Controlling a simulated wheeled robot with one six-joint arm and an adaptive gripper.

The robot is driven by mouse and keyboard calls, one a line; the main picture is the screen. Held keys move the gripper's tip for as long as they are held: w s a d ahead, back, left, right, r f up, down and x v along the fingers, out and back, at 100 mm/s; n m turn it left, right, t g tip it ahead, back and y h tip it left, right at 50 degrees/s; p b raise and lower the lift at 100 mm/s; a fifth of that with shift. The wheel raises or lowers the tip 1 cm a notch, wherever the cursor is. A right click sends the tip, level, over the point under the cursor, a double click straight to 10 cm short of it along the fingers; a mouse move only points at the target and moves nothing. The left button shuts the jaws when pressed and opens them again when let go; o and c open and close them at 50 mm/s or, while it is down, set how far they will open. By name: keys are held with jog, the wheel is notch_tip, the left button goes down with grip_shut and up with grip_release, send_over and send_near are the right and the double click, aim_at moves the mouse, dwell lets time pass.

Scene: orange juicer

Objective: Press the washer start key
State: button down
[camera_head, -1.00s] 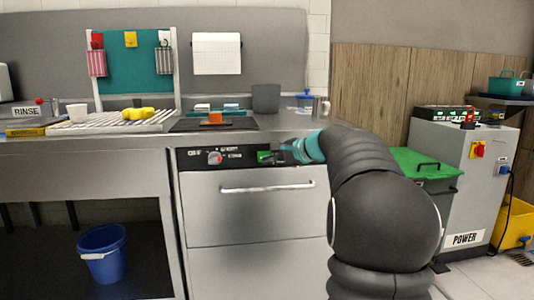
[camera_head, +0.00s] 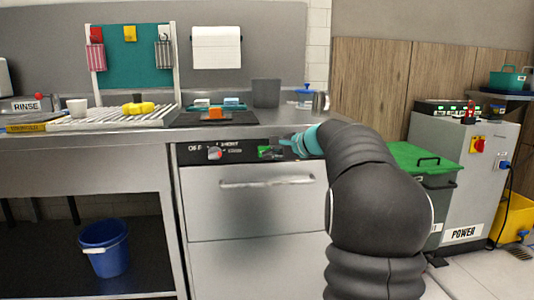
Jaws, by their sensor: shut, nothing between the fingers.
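The washer (camera_head: 255,210) is a steel front-loading unit under the counter, with a black control panel along its top edge. A round knob with a red mark (camera_head: 214,153) sits on the left of the panel. The green start key (camera_head: 264,152) is to the right of the knob. My gripper (camera_head: 280,153) is shut and empty, its dark fingertips at the right side of the green key. The fingers cover part of the key's surroundings, and I cannot tell whether they touch it.
A horizontal bar handle (camera_head: 267,183) runs across the washer door below the panel. The counter above holds a drainer rack (camera_head: 105,122), a yellow item and a grey container (camera_head: 266,93). A green-lidded bin (camera_head: 425,160) stands right of my arm. A blue bucket (camera_head: 104,248) is at lower left.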

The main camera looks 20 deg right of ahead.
jog(key=shift+w, duration=0.15)
dwell(0.6)
jog(key=shift+w+d+p, duration=0.1)
jog(key=shift+w+p, duration=0.15)
jog(key=shift+p, duration=0.05)
jog(key=shift+w+d+p, duration=0.15)
jog(key=shift+w+p, duration=0.15)
jog(key=shift+w, duration=0.2)
dwell(0.8)
jog(key=shift+s, duration=0.15)
jog(key=shift+s+a+b, duration=0.25)
jog(key=shift+s+b, duration=0.3)
jog(key=shift+s, duration=0.2)
jog(key=shift+s+a+b, duration=0.25)
jog(key=shift+s+b, duration=0.2)
jog(key=shift+s, duration=0.35)
jog(key=shift+s+a+b, duration=0.2)
jog(key=shift+s+b, duration=0.25)
jog(key=shift+s, duration=0.35)
jog(key=shift+s+a+b, duration=0.25)
jog(key=shift+s+b, duration=0.2)
jog(key=shift+s, duration=0.35)
